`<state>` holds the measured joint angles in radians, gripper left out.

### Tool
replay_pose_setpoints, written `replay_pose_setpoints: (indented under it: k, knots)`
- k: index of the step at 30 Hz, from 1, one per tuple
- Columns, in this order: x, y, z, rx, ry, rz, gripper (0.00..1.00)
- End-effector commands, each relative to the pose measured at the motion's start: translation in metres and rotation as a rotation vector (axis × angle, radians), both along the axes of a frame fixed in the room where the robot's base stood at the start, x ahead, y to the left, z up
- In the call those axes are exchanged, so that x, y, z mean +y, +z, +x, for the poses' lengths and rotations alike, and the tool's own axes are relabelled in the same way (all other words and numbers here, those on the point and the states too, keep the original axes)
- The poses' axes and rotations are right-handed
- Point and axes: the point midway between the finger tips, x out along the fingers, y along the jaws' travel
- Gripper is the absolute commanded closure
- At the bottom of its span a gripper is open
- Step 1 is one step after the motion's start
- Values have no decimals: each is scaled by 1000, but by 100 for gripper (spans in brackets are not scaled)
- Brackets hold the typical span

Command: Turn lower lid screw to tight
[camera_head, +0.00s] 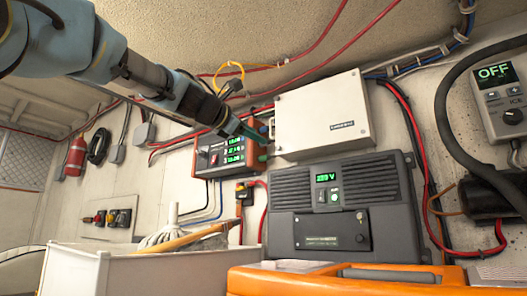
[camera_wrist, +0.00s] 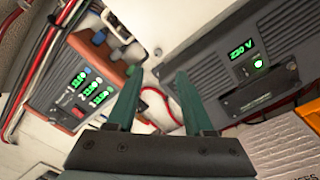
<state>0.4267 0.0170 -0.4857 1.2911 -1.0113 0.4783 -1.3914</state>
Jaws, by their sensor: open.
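The dark grey power unit (camera_head: 340,185) has a lower lid panel (camera_head: 325,232) with two small round screws at its right edge. The upper screw (camera_head: 360,215) is above the lower screw (camera_head: 360,238); whether either is tight cannot be told. The unit also shows at the right of the wrist view (camera_wrist: 225,55), its lid panel (camera_wrist: 258,92) tilted. My gripper (camera_head: 262,139) is in front of the wall by the red-sided meter box, up and left of the screws and apart from them. In the wrist view its two green fingers (camera_wrist: 157,76) are spread and empty.
A meter box (camera_head: 220,157) with green digits and a white box (camera_head: 322,115) hang above and left. Red cables run around the units. An orange case (camera_head: 380,283) and a white bin (camera_head: 130,275) with a mop stand in front. A grey OFF device (camera_head: 503,98) is at right.

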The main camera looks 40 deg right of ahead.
Motion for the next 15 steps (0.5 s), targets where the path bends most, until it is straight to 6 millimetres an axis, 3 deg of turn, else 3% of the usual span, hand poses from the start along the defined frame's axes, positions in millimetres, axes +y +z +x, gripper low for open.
replay_pose_setpoints:
  k: [5, 15]
  knots:
    - [-12, 3, 2, 3, -4, 0, 48]
    - [-71, 5, 18, 2, -4, 1, 48]
